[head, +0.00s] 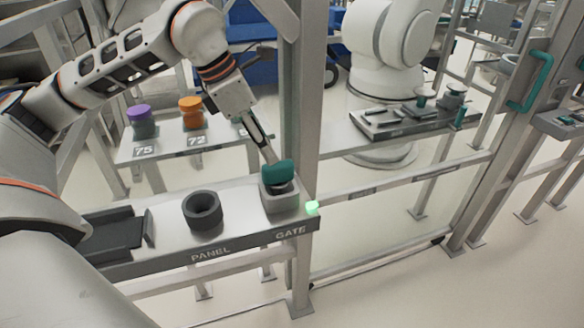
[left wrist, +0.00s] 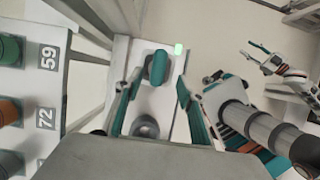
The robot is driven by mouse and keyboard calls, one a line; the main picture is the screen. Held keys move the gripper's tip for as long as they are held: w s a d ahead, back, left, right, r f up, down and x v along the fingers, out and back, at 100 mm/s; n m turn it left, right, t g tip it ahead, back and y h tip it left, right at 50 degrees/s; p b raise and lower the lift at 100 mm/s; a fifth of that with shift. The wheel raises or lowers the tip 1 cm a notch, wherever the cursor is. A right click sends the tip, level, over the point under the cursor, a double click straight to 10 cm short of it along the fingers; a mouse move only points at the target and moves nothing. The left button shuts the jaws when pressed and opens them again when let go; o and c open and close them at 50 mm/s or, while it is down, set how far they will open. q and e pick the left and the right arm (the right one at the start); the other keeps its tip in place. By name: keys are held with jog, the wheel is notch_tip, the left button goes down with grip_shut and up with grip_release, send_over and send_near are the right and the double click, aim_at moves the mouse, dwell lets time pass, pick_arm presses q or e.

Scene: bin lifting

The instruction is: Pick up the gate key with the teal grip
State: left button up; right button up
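The gate key's teal grip (head: 278,172) stands on top of the grey square holder (head: 281,200) above the word GATE, at the shelf's right end. Its lower part is hidden in the holder. My left gripper (head: 268,152) reaches down to it from behind and above. In the left wrist view, the left gripper (left wrist: 159,80) is open, with the teal grip (left wrist: 157,67) between the fingertips in the picture, apart from both. My right gripper (left wrist: 256,54) shows at the right of that view, apparently open and empty, away from the key.
A dark ring holder (head: 203,210) stands empty above PANEL. A dark tray (head: 112,231) lies left of it. A green light (head: 312,207) glows at the shelf corner. A metal post (head: 303,120) rises close behind the key. Purple (head: 139,112) and orange (head: 191,105) topped items stand behind.

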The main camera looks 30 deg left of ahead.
aim_at(278, 168)
pick_arm(q)
jog(key=shift+w+a+f, duration=0.1)
jog(key=shift+w, duration=0.35)
jog(key=shift+w+f, duration=0.15)
jog(key=shift+f, duration=0.2)
jog(key=shift+d+f, duration=0.3)
jog(key=shift+f, duration=0.45)
jog(key=shift+d+f, duration=0.1)
jog(key=shift+f, duration=0.25)
jog(key=x, duration=0.3)
jog(key=shift+f, duration=0.3)
jog(key=shift+w+d+f, duration=0.1)
jog(key=shift+d+f, duration=0.05)
jog(key=shift+f, duration=0.25)
jog(key=c, duration=1)
grip_shut()
pick_arm(e)
jog(key=shift+s+f, duration=0.55)
jog(key=shift+f, duration=0.3)
